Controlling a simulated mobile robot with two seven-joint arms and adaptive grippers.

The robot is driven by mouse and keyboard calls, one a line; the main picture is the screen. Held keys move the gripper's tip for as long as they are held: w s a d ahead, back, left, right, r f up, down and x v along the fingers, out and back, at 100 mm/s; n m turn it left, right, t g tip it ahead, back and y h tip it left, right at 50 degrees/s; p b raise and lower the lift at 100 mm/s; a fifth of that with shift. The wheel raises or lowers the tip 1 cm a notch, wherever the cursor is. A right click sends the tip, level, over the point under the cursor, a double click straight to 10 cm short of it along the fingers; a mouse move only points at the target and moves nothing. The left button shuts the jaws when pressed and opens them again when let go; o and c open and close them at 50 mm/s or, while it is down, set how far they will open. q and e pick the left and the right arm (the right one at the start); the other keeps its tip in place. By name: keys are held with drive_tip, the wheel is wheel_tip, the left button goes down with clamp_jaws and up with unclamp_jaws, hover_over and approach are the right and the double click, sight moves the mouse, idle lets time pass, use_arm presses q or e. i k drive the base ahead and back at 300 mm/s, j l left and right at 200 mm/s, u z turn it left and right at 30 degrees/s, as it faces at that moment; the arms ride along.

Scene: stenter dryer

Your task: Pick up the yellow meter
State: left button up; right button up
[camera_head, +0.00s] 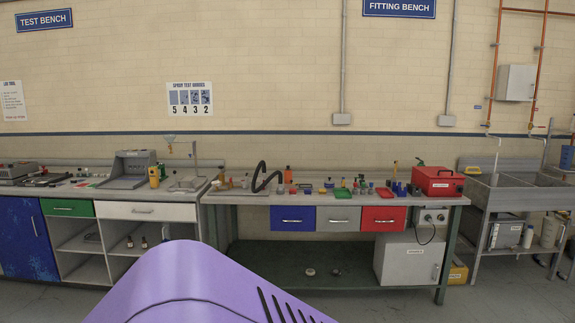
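A small upright yellow device that looks like the yellow meter (154,178) stands on the test bench at the left. It is beside a grey sloped instrument (128,168), near the bench's right end. It is small in the picture, so its face and markings cannot be read. Neither of my grippers is in view.
The fitting bench (232,199) in the middle holds several small parts, a black curved hose (262,178) and a red case (437,182). A metal sink (515,185) stands at the right. Grey floor (345,306) shows in front of the benches.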

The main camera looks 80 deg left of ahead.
sight(153, 178)
drive_tip(key=j+u, duration=0.1)
drive_tip(key=u, duration=1.55)
drive_tip(key=i+j+u, duration=0.1)
drive_tip(key=j+u, duration=0.25)
drive_tip(key=i+j+u, duration=0.15)
drive_tip(key=j+u, duration=0.15)
drive_tip(key=j, duration=0.2)
drive_tip(key=i+j+u, duration=0.2)
drive_tip(key=j+u, duration=0.15)
drive_tip(key=i+j+u, duration=0.2)
drive_tip(key=j+u, duration=0.15)
drive_tip(key=i+j+u, duration=0.6)
drive_tip(key=i+u, duration=0.15)
drive_tip(key=i, duration=0.15)
drive_tip(key=i+j+u, duration=0.1)
drive_tip(key=i+u, duration=0.35)
drive_tip(key=i, duration=1.75)
drive_tip(key=i+j+z, duration=0.2)
drive_tip(key=i, duration=0.3)
drive_tip(key=i+z, duration=0.25)
drive_tip(key=i, duration=0.3)
drive_tip(key=i+j+z, duration=0.2)
drive_tip(key=i, duration=0.25)
drive_tip(key=j, duration=0.1)
